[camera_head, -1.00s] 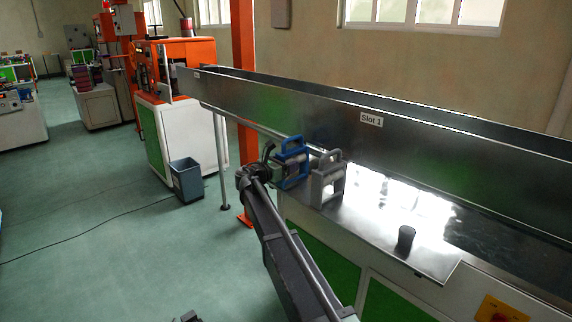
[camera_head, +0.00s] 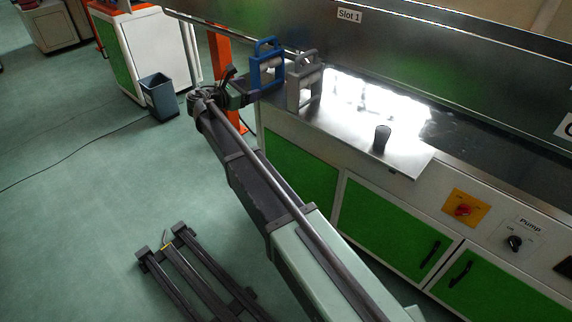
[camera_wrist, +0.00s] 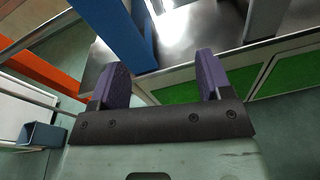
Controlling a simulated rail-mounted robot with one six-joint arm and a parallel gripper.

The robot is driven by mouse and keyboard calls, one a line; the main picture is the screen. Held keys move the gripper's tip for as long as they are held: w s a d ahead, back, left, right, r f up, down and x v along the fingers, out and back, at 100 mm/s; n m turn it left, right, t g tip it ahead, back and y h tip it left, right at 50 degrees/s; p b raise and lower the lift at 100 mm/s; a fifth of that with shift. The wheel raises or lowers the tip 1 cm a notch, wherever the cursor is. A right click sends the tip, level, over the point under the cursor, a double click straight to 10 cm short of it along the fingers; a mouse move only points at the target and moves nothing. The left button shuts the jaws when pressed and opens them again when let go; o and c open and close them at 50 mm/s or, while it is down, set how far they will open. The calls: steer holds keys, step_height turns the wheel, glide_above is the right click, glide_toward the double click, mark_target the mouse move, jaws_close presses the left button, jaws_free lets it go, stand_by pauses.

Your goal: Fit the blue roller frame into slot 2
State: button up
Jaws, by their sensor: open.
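The blue roller frame (camera_head: 267,72) stands upright at the left end of the steel ledge in the head view. Its blue upright also shows at the upper left of the wrist view (camera_wrist: 117,32). My gripper (camera_head: 246,90) is close beside it, on its lower left side. In the wrist view my gripper (camera_wrist: 162,78) is open, with two purple-padded fingers apart and nothing between them. The blue upright appears beyond the left finger; I cannot tell if they touch. No slot 2 label is readable.
A grey roller frame (camera_head: 304,84) stands just right of the blue one. A dark cylinder (camera_head: 382,139) stands on the ledge (camera_head: 400,160) farther right. A control panel (camera_head: 490,222) is below. A bin (camera_head: 159,95) stands on the floor at left.

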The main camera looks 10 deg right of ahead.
steer(key=s+d+f+m+g+y, duration=0.2)
steer(key=s+d+f+m, duration=0.25)
steer(key=s, duration=0.35)
steer(key=s+d+f+m+g+y, duration=0.3)
steer(key=s+d+f+m, duration=0.15)
steer(key=s, duration=0.35)
steer(key=s+f+m+g+y, duration=0.1)
steer(key=s+f+m+y, duration=0.1)
steer(key=s, duration=0.5)
steer(key=s+a+f+m+g+y, duration=0.1)
steer(key=s+f+m+y, duration=0.1)
steer(key=s+m+y, duration=0.2)
steer(key=s+f+m+g+y, duration=0.1)
steer(key=s+f+m+y, duration=0.1)
steer(key=s+m, duration=0.5)
steer(key=s+y, duration=0.1)
steer(key=s, duration=0.3)
steer(key=shift+s+a, duration=0.15)
steer(key=shift+s, duration=0.1)
steer(key=shift+a, duration=0.15)
steer(key=shift+c, duration=0.6)
steer(key=shift+w, duration=0.15)
steer(key=c, duration=0.4)
